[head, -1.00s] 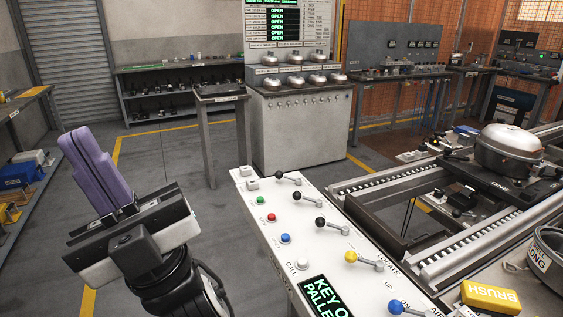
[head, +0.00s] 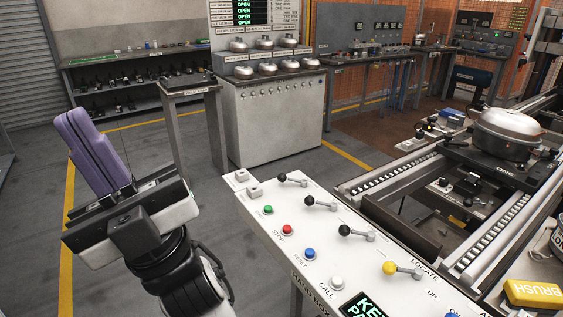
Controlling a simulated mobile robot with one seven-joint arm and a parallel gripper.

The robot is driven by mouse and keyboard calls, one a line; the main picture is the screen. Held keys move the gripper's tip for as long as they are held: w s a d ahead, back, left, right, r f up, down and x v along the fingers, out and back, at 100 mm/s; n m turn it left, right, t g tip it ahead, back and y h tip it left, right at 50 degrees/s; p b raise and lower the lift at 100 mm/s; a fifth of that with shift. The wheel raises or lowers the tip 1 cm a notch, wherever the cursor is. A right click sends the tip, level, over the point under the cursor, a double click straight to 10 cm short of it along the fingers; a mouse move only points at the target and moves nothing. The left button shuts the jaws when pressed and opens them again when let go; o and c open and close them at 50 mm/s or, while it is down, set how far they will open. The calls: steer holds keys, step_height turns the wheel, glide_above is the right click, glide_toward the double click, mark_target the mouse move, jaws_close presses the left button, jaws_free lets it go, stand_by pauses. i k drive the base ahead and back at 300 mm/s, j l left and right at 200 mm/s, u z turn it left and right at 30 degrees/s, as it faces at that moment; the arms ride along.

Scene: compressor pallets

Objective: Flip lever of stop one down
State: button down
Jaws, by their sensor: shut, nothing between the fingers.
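A white control panel (head: 262,207) slopes across the lower middle of the head view. It carries a row of levers: three with black knobs, the far one (head: 290,180), the second (head: 318,203) and the third (head: 355,232), then a yellow-knobbed lever (head: 400,269). Part of a blue knob shows at the bottom edge. I cannot read which lever is marked stop one. My gripper (head: 76,124) is at the left, its purple fingers shut together and pointing up. It is empty and well apart from the panel and levers.
Green, red, blue and white buttons (head: 288,230) line the panel's near side. Right of it, a roller conveyor (head: 410,172) bears a pallet with a silver compressor (head: 505,131). A small table (head: 187,90) stands behind; open floor lies around my gripper.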

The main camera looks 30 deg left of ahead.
mark_target(282, 177)
steer(key=j+z, duration=0.25)
steer(key=j, duration=1.35)
steer(key=i, duration=0.5)
